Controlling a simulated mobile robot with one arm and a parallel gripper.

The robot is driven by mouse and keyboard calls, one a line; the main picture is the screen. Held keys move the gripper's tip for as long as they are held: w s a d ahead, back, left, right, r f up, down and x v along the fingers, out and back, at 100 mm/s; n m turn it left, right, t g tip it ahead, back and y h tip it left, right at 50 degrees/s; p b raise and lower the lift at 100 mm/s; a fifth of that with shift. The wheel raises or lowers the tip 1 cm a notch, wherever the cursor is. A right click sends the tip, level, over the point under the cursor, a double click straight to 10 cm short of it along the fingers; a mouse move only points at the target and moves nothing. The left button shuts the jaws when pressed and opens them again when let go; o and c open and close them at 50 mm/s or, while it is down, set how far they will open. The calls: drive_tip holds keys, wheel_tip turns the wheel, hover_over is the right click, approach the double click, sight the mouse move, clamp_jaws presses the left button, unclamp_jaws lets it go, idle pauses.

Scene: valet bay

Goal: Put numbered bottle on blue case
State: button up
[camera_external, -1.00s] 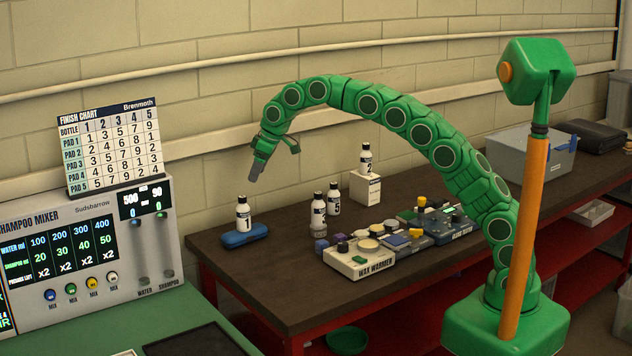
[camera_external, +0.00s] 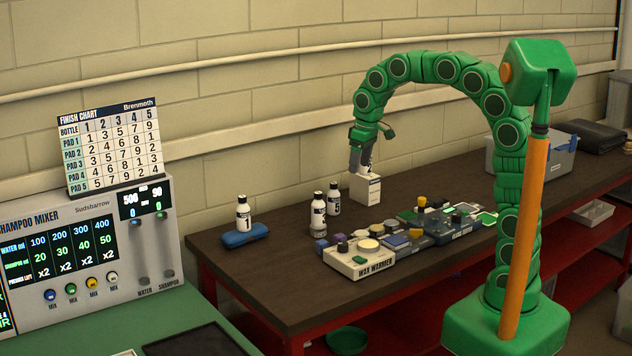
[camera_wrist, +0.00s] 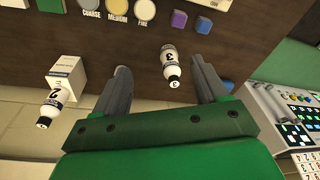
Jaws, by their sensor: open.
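A small white bottle marked 1 (camera_external: 243,214) stands upright on the blue case (camera_external: 233,239) at the table's left end. Bottle 5 (camera_external: 334,203) and another white bottle (camera_external: 318,208) stand together on the table. My gripper (camera_external: 361,167) is open and points down, overlapping the top of the white box (camera_external: 368,191) in the external view. My fingers hide the bottle on that box there. In the wrist view that bottle, seemingly marked 2 (camera_wrist: 53,98), is left of my fingers. A bottle marked 3 (camera_wrist: 170,62) shows between the fingertips, apart from both.
The wax warmer (camera_external: 358,262) and a cluster of small pads and blocks lie in front of the bottles. A grey bin (camera_external: 508,158) stands at the back right. The shampoo mixer (camera_external: 95,260) and the finish chart (camera_external: 113,150) are at left. The table between blue case and bottles is clear.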

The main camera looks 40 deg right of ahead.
drive_tip(key=s+d+f+m+g, duration=0.1)
drive_tip(key=s+d, duration=0.4)
drive_tip(key=s, duration=0.6)
drive_tip(key=s+d+f+m+g, duration=0.1)
drive_tip(key=s+d+f, duration=0.3)
drive_tip(key=s, duration=0.8)
drive_tip(key=s+d+f+m+g+h, duration=0.1)
drive_tip(key=s+d+f+m, duration=0.1)
drive_tip(key=s+d, duration=0.5)
drive_tip(key=s+f, duration=0.1)
drive_tip(key=s, duration=0.3)
drive_tip(key=shift+s+m, duration=0.25)
drive_tip(key=shift+m, duration=0.15)
